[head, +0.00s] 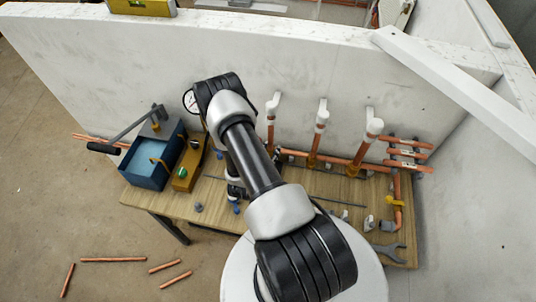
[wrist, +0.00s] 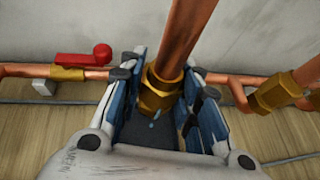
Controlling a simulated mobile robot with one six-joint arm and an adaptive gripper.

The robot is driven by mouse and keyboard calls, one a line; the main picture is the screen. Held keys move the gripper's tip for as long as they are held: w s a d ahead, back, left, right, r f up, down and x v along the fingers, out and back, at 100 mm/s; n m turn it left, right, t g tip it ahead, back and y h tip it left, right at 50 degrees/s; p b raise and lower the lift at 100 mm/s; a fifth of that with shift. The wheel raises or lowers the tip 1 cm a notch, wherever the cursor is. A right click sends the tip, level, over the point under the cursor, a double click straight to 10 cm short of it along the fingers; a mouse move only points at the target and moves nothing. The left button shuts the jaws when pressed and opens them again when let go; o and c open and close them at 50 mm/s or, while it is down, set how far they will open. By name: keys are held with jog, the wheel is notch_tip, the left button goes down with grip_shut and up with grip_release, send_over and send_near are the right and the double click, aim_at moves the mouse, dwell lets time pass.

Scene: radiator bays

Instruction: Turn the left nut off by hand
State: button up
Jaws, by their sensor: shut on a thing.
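In the wrist view, the left nut (wrist: 155,98) is a brass hex nut at the foot of a copper pipe (wrist: 186,40). My gripper (wrist: 160,75) has its two blue-padded fingers on either side of this nut and is shut on it. The pipe rises between the fingertips. The lower side of the nut is partly hidden. In the head view, the left pipe (head: 271,112) with its white top stands by the wall, and my arm hides its nut.
A second brass nut (wrist: 272,93) is right of my gripper. A red valve handle (wrist: 85,59) is left. The wooden bench (head: 290,216) also holds a blue box (head: 147,168), a wrench (head: 388,250) and loose fittings. Copper offcuts (head: 113,260) lie on the floor.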

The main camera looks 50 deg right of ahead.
jog(key=shift+s+a+f+n+t+y, duration=0.1)
jog(key=shift+s+f+n+t+y, duration=0.1)
jog(key=shift+n+t, duration=0.3)
jog(key=shift+s+f+n+t+y, duration=0.1)
jog(key=shift+n+t+y, duration=0.1)
jog(key=shift+n+t, duration=0.3)
jog(key=shift+w+a+r+n+t, duration=0.1)
jog(key=shift+w+a+n+t, duration=0.05)
jog(key=shift+n+t, duration=0.2)
jog(key=o, duration=1)
jog(key=shift+r, duration=0.1)
jog(key=shift+o, duration=0.2)
jog(key=shift+w, duration=0.1)
jog(key=p+v, duration=0.3)
jog(key=v, duration=0.7)
jog(key=shift+r+p, duration=0.2)
jog(key=shift+p, duration=0.15)
jog(key=shift+d+f, duration=0.1)
jog(key=shift+d, duration=0.1)
